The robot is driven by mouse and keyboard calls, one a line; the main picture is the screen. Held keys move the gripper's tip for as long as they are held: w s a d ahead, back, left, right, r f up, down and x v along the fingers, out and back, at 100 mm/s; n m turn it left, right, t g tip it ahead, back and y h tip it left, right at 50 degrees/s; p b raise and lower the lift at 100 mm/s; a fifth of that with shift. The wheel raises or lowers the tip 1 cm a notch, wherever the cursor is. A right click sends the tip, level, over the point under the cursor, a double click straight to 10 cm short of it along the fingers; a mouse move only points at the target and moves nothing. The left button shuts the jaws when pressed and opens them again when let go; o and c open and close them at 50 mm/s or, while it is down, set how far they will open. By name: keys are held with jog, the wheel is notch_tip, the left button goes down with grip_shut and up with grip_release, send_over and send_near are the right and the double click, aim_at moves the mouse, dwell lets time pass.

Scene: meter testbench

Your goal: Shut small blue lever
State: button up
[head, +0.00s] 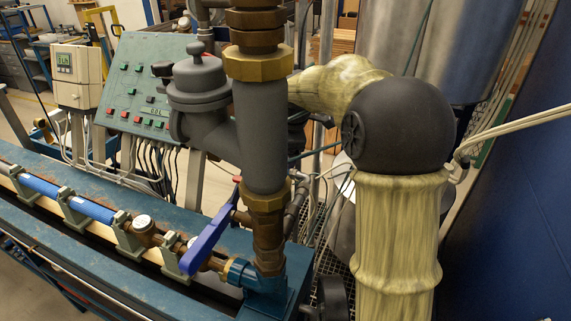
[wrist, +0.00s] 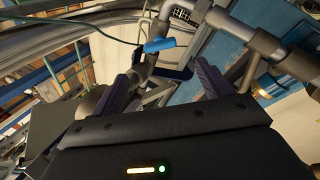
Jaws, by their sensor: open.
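In the wrist view, a small light-blue lever (wrist: 160,45) shows near the top centre, beside a grey pipe. My gripper (wrist: 168,68) is open and empty, with one dark finger on each side of the picture's middle. The lever appears beyond the fingertips and between them in the picture; I see no contact, and the exact distance is unclear. In the head view, my gripper is hidden behind the grey pipe and fittings, and I cannot make out the small lever there.
A larger violet-blue lever (head: 208,240) slants beside the brass fittings in the head view. The thick grey vertical pipe (head: 264,130) stands in front. A green button panel (head: 143,85) and a meter bench (head: 110,240) are at left. Grey pipes (wrist: 250,37) crowd the wrist view.

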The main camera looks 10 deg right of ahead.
jog(key=p+x, duration=0.1)
jog(key=x, duration=1)
jog(key=shift+d+p, duration=0.2)
jog(key=shift+p, duration=0.1)
jog(key=c, duration=1)
